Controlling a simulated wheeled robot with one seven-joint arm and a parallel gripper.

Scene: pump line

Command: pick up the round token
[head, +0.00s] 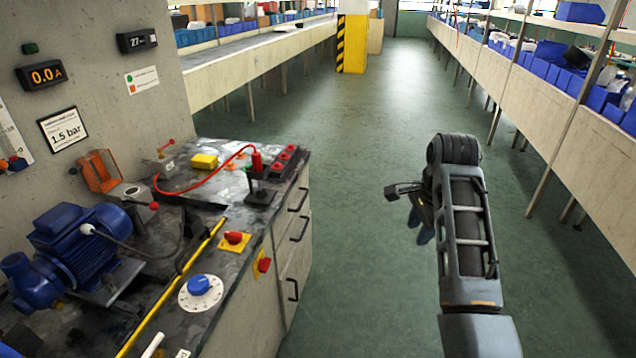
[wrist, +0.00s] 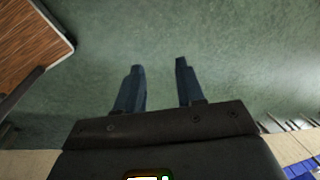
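I cannot surely make out a round token in either view. In the head view, small flat orange and green pieces (head: 230,166) lie at the back of the bench top, too small to tell their shape. My gripper (head: 418,230) hangs over the open floor to the right of the bench, well apart from it. In the wrist view its two fingers (wrist: 160,66) are spread with only green floor between them, so it is open and empty.
The bench (head: 268,258) holds a blue motor (head: 82,240), a blue-knobbed dial (head: 200,292), a red plug (head: 257,161) with a red cable, a yellow block (head: 204,161) and red-knobbed switches (head: 234,239). Shelves with blue bins (head: 562,68) line the right. The aisle floor (head: 385,130) is clear.

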